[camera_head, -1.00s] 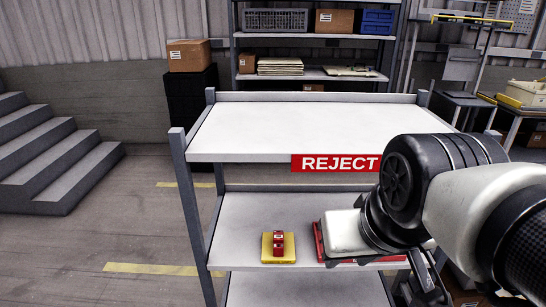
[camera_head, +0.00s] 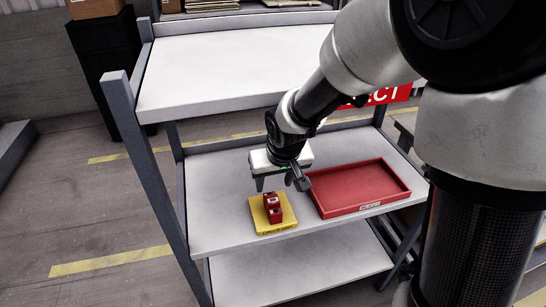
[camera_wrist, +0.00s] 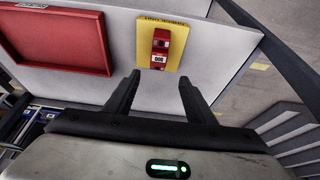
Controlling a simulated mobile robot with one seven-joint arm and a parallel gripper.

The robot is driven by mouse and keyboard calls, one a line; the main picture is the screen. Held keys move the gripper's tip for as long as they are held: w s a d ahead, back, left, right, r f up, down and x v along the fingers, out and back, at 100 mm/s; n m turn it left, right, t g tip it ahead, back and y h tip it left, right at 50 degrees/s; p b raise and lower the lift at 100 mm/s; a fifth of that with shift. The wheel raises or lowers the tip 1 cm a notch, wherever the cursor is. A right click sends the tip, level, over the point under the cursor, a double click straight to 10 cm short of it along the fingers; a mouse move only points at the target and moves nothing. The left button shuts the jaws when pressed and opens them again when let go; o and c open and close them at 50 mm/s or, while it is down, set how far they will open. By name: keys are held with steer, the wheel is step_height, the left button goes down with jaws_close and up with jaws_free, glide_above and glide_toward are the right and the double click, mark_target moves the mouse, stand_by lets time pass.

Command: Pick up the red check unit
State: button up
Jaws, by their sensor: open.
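The red check unit (camera_head: 273,208) stands on a yellow pad (camera_head: 286,222) on the middle shelf, left of the red tray. In the wrist view the red check unit (camera_wrist: 160,47) shows a small white display, with the yellow pad (camera_wrist: 177,22) around it. My gripper (camera_head: 280,183) is open and empty, just behind and above the unit in the head view. In the wrist view my gripper (camera_wrist: 159,88) has its two fingers spread, pointing toward the unit, with the unit beyond the fingertips. The fingers do not appear to touch it.
A red tray (camera_head: 321,209), which looks empty, lies right of the pad. The upper shelf (camera_head: 220,62) overhangs the back of the middle shelf. A grey post (camera_head: 150,180) stands at left. The middle shelf's left part (camera_head: 215,205) is bare.

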mark_target(272, 199)
steer(key=b+x, duration=0.1)
steer(key=x, duration=0.5)
steer(key=shift+s, duration=0.1)
steer(key=f, duration=0.4)
steer(key=shift+w+d+f+b, duration=0.1)
steer(key=shift+w+f+b, duration=0.05)
steer(key=shift+w+b, duration=0.25)
steer(key=shift+w+f, duration=0.2)
steer(key=shift+f, duration=0.2)
steer(key=c, duration=1.3)
steer(key=shift+o, duration=0.2)
steer(key=shift+r, duration=0.15)
